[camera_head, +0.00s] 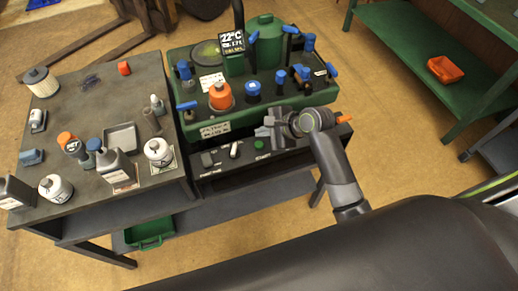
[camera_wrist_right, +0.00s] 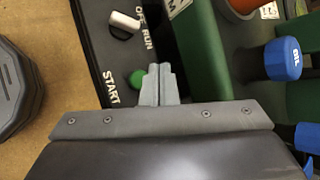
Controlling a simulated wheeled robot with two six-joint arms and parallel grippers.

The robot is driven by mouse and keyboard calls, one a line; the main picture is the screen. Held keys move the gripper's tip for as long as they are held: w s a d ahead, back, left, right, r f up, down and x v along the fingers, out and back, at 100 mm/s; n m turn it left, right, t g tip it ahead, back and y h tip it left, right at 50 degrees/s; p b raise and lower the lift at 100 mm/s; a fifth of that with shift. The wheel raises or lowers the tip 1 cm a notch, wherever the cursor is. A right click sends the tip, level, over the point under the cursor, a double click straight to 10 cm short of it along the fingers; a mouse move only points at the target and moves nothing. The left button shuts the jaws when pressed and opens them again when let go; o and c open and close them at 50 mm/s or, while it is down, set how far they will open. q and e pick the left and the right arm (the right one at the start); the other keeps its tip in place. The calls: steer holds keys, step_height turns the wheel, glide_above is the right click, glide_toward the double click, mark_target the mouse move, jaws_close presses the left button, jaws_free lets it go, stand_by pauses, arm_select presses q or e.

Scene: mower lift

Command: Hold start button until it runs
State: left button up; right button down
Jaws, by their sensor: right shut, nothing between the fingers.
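The green start button (camera_head: 259,144) is on the dark control panel at the front of the green machine (camera_head: 184,72). In the right wrist view the button (camera_wrist_right: 136,79) sits beside the word START, just left of my fingertips. My right gripper (camera_head: 268,131) is shut and empty, above the panel's right part and close to the button. I cannot tell if it touches the button. A pale switch lever (camera_head: 235,148) is left of the button; it also shows by the OFF and RUN marks in the right wrist view (camera_wrist_right: 125,20). My left gripper is not in view.
The machine carries blue caps, an orange cap (camera_head: 220,96) and a small display (camera_head: 232,41). A grey table (camera_head: 90,110) with several bottles stands at left. A green tray (camera_head: 150,231) lies low in front. A green shelf (camera_head: 405,60) holds an orange bin (camera_head: 445,69).

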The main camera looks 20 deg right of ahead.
mark_target(263, 146)
steer(key=shift+f, duration=1.4)
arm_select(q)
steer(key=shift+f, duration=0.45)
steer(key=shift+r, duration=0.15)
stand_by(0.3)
arm_select(e)
steer(key=shift+f+p, duration=0.35)
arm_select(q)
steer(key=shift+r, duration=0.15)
arm_select(e)
steer(key=shift+f, duration=0.55)
stand_by(0.9)
